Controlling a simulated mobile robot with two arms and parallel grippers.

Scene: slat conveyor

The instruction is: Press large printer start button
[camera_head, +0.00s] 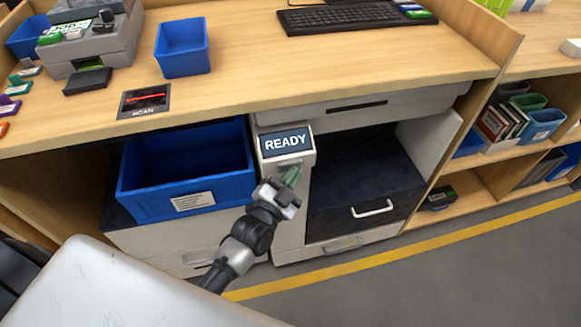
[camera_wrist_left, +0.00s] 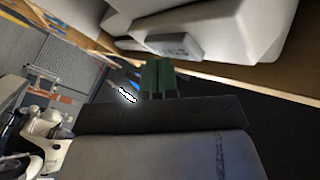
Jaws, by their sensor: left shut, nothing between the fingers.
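The large printer (camera_head: 418,160) is a grey-white machine under the desk, with a dark front recess and a white drawer handle. Its narrow control column carries a display (camera_head: 286,142) reading READY. My left gripper (camera_head: 291,177) is just below this display, in front of the column. Its green fingertips are shut and empty; they also show in the left wrist view (camera_wrist_left: 158,79). I cannot make out a start button; the gripper may hide it. Whether the fingertips touch the column is unclear. My right gripper is not in view.
A blue bin (camera_head: 186,206) stands left of the column, close to my arm. The desk (camera_head: 330,70) overhangs above, with a keyboard (camera_head: 354,17), small blue bin (camera_head: 182,47) and scan pad (camera_head: 144,101). A yellow line (camera_head: 400,249) crosses the open floor.

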